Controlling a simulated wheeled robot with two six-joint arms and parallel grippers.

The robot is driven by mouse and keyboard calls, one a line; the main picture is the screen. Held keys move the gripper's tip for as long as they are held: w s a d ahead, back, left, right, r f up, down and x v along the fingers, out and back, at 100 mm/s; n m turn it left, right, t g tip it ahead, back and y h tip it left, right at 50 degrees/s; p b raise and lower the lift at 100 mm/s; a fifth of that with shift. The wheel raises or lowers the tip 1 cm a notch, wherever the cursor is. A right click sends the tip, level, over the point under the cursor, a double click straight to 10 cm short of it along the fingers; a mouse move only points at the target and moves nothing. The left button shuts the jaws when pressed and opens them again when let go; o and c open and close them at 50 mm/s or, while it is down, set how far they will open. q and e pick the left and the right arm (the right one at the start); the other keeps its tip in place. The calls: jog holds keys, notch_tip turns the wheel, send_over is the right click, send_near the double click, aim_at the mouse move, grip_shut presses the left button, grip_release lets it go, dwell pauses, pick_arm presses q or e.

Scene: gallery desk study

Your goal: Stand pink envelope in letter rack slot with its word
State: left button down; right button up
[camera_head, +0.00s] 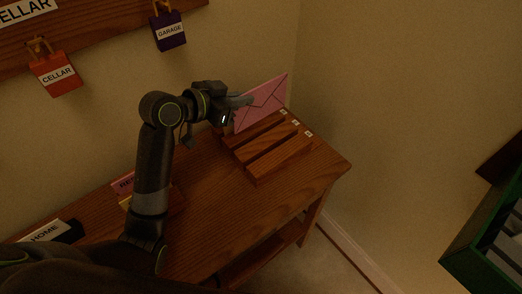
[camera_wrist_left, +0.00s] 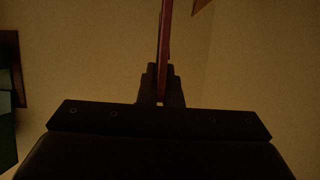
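The pink envelope (camera_head: 265,104) is upright, its flap lines showing, over the back part of the wooden letter rack (camera_head: 282,157). My left gripper (camera_head: 243,101) is shut on the envelope's left edge. In the left wrist view the envelope (camera_wrist_left: 166,38) shows edge-on between the fingers (camera_wrist_left: 161,88). The envelope's lower edge is close to the rack's back slot; I cannot tell whether it is inside the slot or just above it. The rack has small white labels at its right ends, too small to read. My right gripper is not in view.
The rack stands on a wooden desk (camera_head: 225,215) near the wall. A pink item (camera_head: 122,184) and a white HOME sign (camera_head: 46,232) lie at the left. Red CELLAR (camera_head: 56,78) and purple GARAGE (camera_head: 170,36) tags hang on the wall. A green-edged object (camera_head: 480,232) is at right.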

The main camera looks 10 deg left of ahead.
aim_at(243, 128)
pick_arm(q)
notch_tip(243, 128, down, 10)
jog(key=shift+w+f, duration=0.1)
jog(key=shift+f, duration=0.1)
dwell(0.3)
jog(key=shift+f, duration=0.1)
jog(key=c, duration=1.6)
grip_release()
jog(key=v, duration=1.2)
jog(key=shift+b, duration=0.4)
jog(key=shift+w+a, duration=0.15)
